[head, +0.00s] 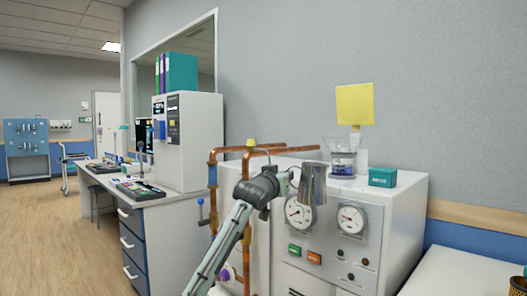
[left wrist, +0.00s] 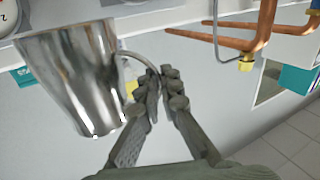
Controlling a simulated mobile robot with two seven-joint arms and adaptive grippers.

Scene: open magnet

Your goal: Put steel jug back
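The steel jug (head: 313,183) is a shiny metal vessel held in the air before the white machine with gauges. It also shows large at the left of the left wrist view (left wrist: 75,78), tilted in that picture. My left gripper (head: 283,184) is at the jug's side. In the left wrist view its fingers (left wrist: 160,88) are closed around the jug's thin handle. My right gripper is in neither view.
The white machine (head: 405,215) carries copper pipes (head: 240,152), a glass container (head: 341,158), a teal box (head: 382,177) and a yellow sheet (head: 354,104). A desk with drawers (head: 135,245) stands left. A white surface (head: 460,272) lies at lower right. Floor at left is open.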

